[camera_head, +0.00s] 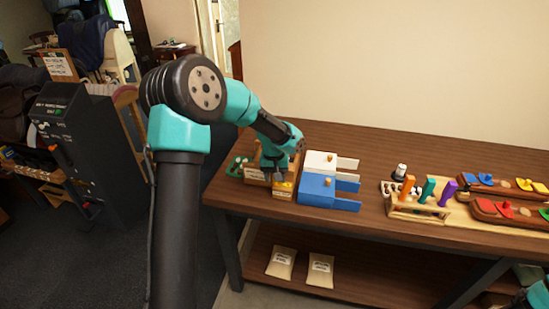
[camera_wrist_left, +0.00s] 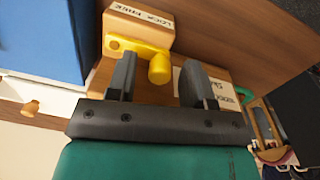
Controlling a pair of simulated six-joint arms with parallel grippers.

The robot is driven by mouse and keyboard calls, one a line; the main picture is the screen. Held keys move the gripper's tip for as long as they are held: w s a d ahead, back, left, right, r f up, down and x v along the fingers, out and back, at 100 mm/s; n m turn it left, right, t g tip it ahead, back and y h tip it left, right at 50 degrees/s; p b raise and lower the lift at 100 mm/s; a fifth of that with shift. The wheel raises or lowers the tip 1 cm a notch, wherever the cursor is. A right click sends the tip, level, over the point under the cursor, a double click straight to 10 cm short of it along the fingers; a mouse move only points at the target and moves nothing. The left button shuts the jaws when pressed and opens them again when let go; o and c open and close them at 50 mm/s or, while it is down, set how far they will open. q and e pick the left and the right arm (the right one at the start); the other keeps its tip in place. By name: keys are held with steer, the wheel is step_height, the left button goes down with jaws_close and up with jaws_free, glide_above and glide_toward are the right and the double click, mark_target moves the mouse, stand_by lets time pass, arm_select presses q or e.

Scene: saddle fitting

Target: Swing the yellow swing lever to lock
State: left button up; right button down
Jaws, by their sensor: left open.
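The yellow swing lever (camera_wrist_left: 138,50) is on a wooden block (camera_wrist_left: 118,30) with a label that appears to read "LOCK FREE". Its round knob (camera_wrist_left: 160,69) stands at the right end of the lever in the left wrist view. My left gripper (camera_wrist_left: 158,82) is open, with one finger on each side of the knob. Whether a finger touches the knob I cannot tell. In the head view the lever shows as a small yellow patch (camera_head: 283,187) beneath my left gripper (camera_head: 276,176), mostly hidden by it. My right gripper is out of view.
Blue (camera_head: 318,190) and white (camera_head: 321,163) boxes stand just right of the lever. Farther right are a wooden rack with coloured handles (camera_head: 418,208) and boards with coloured pieces (camera_head: 507,212). The table's front edge is close. Two packets (camera_head: 320,270) lie on the lower shelf.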

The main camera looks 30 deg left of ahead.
arm_select(q)
step_height(320, 180, up, 17)
steer(key=shift+s+a, duration=0.15)
steer(key=shift+a, duration=0.15)
stand_by(0.6)
